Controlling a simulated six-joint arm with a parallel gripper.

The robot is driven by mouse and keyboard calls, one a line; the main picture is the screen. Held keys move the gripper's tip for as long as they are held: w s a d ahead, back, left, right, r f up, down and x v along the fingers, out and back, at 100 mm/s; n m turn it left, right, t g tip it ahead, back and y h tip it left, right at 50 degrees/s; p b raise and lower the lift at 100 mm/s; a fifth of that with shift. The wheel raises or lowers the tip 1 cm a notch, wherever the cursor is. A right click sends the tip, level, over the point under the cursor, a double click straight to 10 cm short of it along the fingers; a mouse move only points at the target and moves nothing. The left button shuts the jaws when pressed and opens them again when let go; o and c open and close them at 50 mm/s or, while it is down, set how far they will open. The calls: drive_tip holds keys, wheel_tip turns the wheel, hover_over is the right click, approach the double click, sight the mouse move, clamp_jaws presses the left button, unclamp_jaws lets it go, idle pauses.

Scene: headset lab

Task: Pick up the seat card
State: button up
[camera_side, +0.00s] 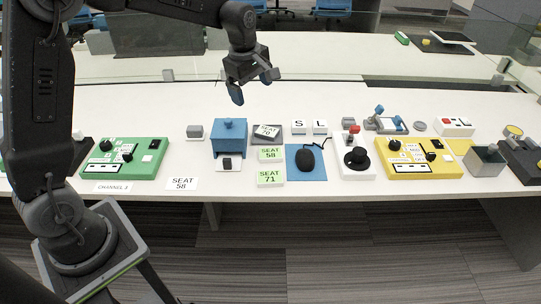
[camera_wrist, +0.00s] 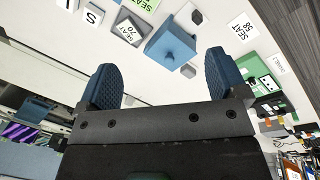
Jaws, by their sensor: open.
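Several seat cards lie on the white table. A white card reading SEAT 58 (camera_side: 182,184) lies flat near the front edge; it also shows in the wrist view (camera_wrist: 243,28). A card reading SEAT 70 (camera_side: 267,131) rests on a dark tilted holder, also seen in the wrist view (camera_wrist: 130,29). Green-and-white blocks read SEAT 58 (camera_side: 270,154) and SEAT 71 (camera_side: 270,177). My gripper (camera_side: 253,85) is open and empty, high above the back of the table. Its two blue fingers (camera_wrist: 163,75) are apart in the wrist view, with nothing between them.
A blue box (camera_side: 229,138) stands left of the SEAT 70 holder. A green panel (camera_side: 126,158) is at left, a yellow panel (camera_side: 410,158) at right. A mouse (camera_side: 310,159) and joystick (camera_side: 356,157) sit between. The table behind the row is largely clear.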

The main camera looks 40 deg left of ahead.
drive_tip(key=w+a+f+n+g, duration=0.1)
drive_tip(key=w+a+f+n, duration=0.3)
drive_tip(key=f, duration=0.3)
drive_tip(key=n+g, duration=0.1)
drive_tip(key=n, duration=0.5)
hover_over(265, 153)
wheel_tip(265, 153, down, 10)
drive_tip(key=r, duration=0.1)
wheel_tip(265, 153, down, 14)
drive_tip(key=shift+r, duration=0.1)
drive_tip(key=shift+c, duration=0.4)
drive_tip(key=c, duration=0.9)
